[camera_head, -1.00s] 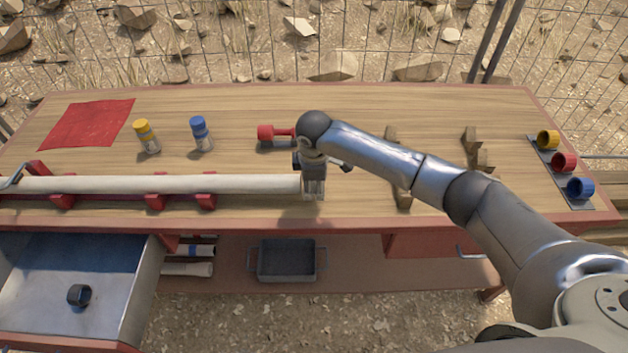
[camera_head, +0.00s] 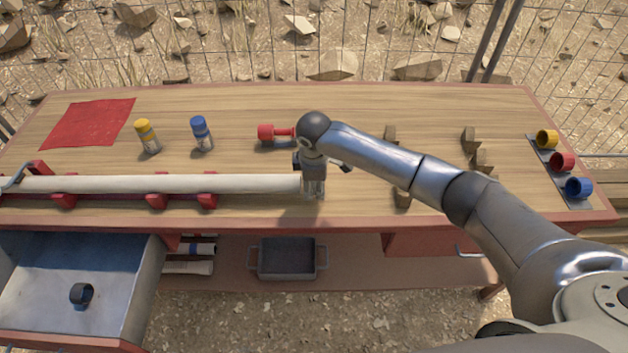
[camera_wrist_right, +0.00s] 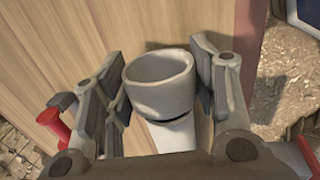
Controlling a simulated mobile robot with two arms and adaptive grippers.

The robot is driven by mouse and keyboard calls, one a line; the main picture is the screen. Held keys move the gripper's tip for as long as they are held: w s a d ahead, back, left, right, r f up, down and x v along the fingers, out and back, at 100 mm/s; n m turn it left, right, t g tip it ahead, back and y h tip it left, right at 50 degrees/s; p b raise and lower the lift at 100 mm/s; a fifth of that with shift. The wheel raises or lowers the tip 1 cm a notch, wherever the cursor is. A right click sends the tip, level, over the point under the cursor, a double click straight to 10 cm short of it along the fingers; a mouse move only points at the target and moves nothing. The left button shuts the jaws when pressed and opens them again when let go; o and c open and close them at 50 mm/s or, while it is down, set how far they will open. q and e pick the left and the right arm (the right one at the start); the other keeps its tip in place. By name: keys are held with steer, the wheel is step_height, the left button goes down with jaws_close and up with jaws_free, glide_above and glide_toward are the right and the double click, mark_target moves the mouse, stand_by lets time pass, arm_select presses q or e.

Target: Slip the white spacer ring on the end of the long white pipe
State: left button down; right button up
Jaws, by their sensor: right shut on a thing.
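The long white pipe (camera_head: 150,184) lies along the table's front on red supports, its right end at my right gripper (camera_head: 313,190). In the right wrist view my right gripper (camera_wrist_right: 160,90) is shut on the white spacer ring (camera_wrist_right: 158,90), with a finger on each side. The ring is at the pipe's end, and the white pipe (camera_wrist_right: 172,134) shows just beyond it. A dark line shows between ring and pipe. I cannot tell whether the ring is around the pipe or only against its end. My left gripper is not in view.
A red dumbbell-shaped part (camera_head: 270,133) lies behind my right gripper. Yellow (camera_head: 148,137) and blue (camera_head: 201,134) bottles stand behind the pipe. Wooden blocks (camera_head: 470,140) and a rack of coloured rings (camera_head: 562,180) are to the right. An open drawer (camera_head: 45,275) holds a dark ring (camera_head: 81,293).

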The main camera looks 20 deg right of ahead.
mark_target(275, 179)
steer(key=shift+w+a, duration=0.1)
steer(key=shift+a, duration=0.1)
steer(key=shift+w+a, duration=0.2)
steer(key=shift+a, duration=0.5)
steer(key=shift+w+a, duration=0.2)
steer(key=shift+a, duration=0.55)
steer(key=shift+w+a, duration=0.2)
steer(key=shift+a, duration=0.5)
steer(key=shift+w+a+b, duration=0.2)
steer(key=shift+a+b, duration=0.05)
steer(key=shift+a, duration=0.35)
steer(key=shift+w+a+b, duration=0.15)
steer(key=shift+a+b, duration=0.05)
steer(key=shift+a, duration=0.4)
steer(key=shift+a, duration=0.15)
steer(key=shift+w+a+b, duration=0.3)
steer(key=shift+a+b, duration=0.05)
steer(key=shift+a, duration=0.6)
steer(key=shift+a, duration=0.1)
steer(key=o, duration=0.9)
steer(key=shift+r, duration=0.1)
